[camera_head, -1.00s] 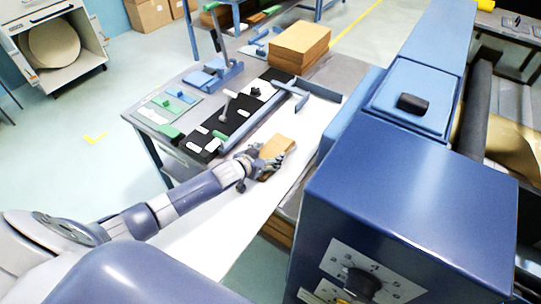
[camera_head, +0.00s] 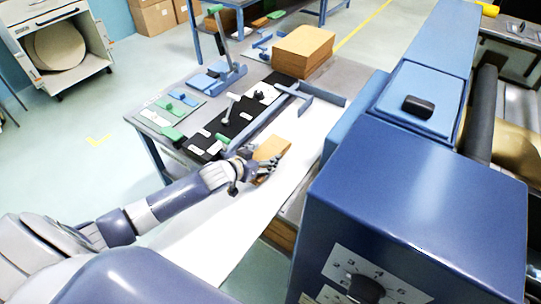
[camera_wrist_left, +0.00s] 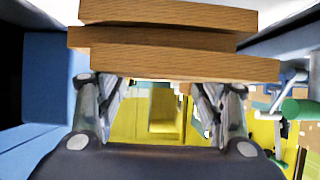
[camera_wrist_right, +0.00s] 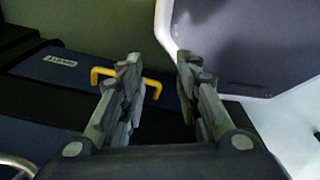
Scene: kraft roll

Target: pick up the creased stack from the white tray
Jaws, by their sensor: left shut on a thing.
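The brown stack (camera_head: 271,148) is a small layered block over the long white tray (camera_head: 205,240) in the head view. My left gripper (camera_head: 262,168) is at its near end and shut on it. In the left wrist view the stack (camera_wrist_left: 170,42) fills the top, its layers offset from each other, with the left gripper's fingers (camera_wrist_left: 160,100) against its lower edge. I cannot tell how far the stack is above the tray. My right gripper (camera_wrist_right: 158,75) shows only in its wrist view, with its fingers apart and nothing between them.
A large blue machine (camera_head: 410,210) with a knob stands close on the right. A bigger brown stack (camera_head: 303,48) sits at the far end of the table. A black strip (camera_head: 235,125) with small parts lies left of the tray. Open floor (camera_head: 80,190) is at left.

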